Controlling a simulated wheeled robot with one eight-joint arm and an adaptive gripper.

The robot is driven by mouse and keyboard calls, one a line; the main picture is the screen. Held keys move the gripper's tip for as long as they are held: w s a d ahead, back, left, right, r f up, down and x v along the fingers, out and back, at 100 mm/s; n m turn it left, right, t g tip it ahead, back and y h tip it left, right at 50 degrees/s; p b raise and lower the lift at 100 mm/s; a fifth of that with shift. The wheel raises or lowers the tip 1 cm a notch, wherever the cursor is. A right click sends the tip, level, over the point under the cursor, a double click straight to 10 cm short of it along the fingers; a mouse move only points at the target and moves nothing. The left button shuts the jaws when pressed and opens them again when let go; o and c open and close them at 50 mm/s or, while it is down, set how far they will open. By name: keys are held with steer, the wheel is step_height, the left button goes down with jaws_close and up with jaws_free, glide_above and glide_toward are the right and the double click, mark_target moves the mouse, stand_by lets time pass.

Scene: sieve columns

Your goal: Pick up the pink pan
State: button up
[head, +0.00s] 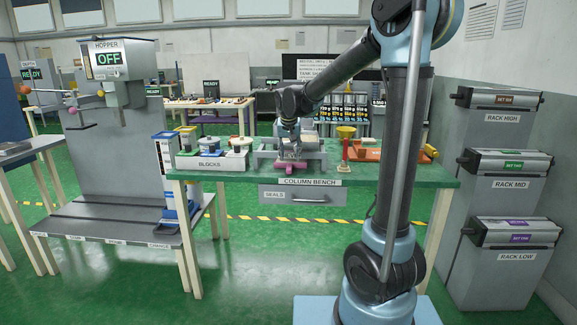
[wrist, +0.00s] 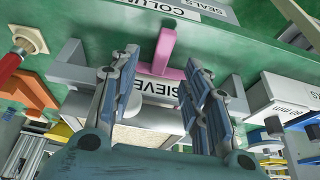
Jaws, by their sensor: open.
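A pink part with a T-shaped handle, taken as the pink pan (head: 291,166), shows at the front of the grey sieve unit (head: 262,160) on the column bench. In the wrist view the pink handle (wrist: 167,45) lies just beyond and between my fingertips, in front of the SIEVE label (wrist: 157,91). The rest of the pan is hidden. My gripper (head: 290,150) is over the sieve unit, pointing down at the bench's front side. In the wrist view my gripper (wrist: 163,68) is open, with a finger on either side and nothing held.
The white BLOCKS tray (head: 211,163) stands left of the sieve unit. A yellow-topped red stand (head: 345,140) and an orange fixture (head: 372,154) stand to the right. The SEALS drawer (head: 312,197) is below the green bench top (head: 415,176).

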mark_target(289, 167)
steer(key=shift+x, duration=1.5)
steer(key=shift+w+a+x, duration=0.1)
steer(key=shift+x, duration=1.2)
steer(key=shift+w+a+x, duration=0.1)
steer(key=shift+x, duration=1.2)
steer(key=shift+r, duration=0.1)
steer(key=shift+c, duration=0.5)
jaws_close()
